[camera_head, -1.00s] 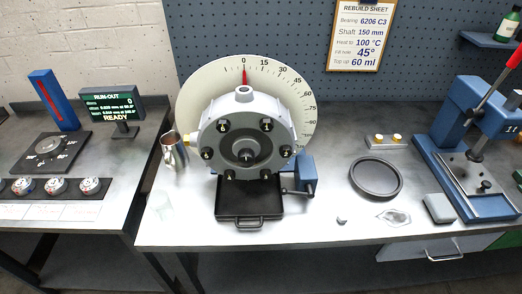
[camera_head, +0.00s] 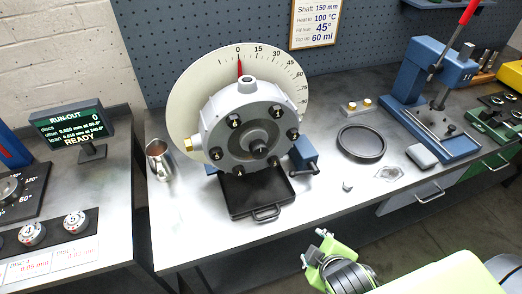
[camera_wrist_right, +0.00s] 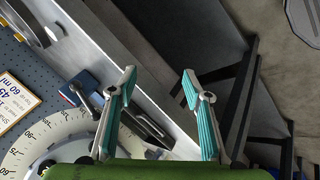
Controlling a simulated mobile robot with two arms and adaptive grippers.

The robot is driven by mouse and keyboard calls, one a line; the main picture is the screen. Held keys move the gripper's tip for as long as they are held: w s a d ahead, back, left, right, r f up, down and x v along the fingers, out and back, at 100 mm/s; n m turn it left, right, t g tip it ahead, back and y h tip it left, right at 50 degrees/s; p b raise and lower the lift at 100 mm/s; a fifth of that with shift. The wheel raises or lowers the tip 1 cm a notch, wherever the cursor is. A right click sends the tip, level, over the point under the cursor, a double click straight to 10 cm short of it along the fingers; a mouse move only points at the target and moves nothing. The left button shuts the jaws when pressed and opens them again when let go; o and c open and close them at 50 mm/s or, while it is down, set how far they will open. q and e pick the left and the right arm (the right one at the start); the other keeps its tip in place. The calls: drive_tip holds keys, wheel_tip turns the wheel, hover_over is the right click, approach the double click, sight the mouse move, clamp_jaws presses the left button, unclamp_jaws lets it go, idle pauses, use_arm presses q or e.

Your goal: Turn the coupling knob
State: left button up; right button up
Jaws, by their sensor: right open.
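A round grey housing (camera_head: 222,117) with several dark bolts stands on the bench in front of a large white degree dial (camera_head: 185,100). A dark knob (camera_head: 259,149) sits at the centre of its face; I take this for the coupling knob. The red pointer (camera_head: 239,66) is near 0. My right gripper (camera_head: 313,246) is at the bottom of the head view, in front of the bench edge, well apart from the knob. In the right wrist view its two teal-padded fingers (camera_wrist_right: 159,76) are spread and empty. The knob cannot be made out there. My left gripper is not in view.
A black tray (camera_head: 240,203) with a handle lies below the housing. A blue box with a crank (camera_head: 304,154) is at its right, a metal jug (camera_head: 159,160) at its left. A black ring (camera_head: 361,143) and a blue press (camera_head: 400,98) stand farther right.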

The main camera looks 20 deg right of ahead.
drive_tip(key=w+r+n+t+h, duration=0.1)
drive_tip(key=w+r+n+t, duration=0.15)
drive_tip(key=r+n, duration=0.4)
drive_tip(key=w+r+n+t+h, duration=0.1)
drive_tip(key=w+r+n+t, duration=0.1)
drive_tip(key=r+n+t, duration=0.4)
drive_tip(key=n+t+y+p, duration=0.2)
drive_tip(key=n+y, duration=0.3)
drive_tip(key=n, duration=1.3)
approach(260, 153)
drive_tip(key=w+p, duration=0.5)
drive_tip(key=w, duration=0.4)
drive_tip(key=shift+w+a, duration=0.15)
drive_tip(key=shift+a, duration=0.05)
drive_tip(key=shift+w+f, duration=0.1)
drive_tip(key=shift+w, duration=0.5)
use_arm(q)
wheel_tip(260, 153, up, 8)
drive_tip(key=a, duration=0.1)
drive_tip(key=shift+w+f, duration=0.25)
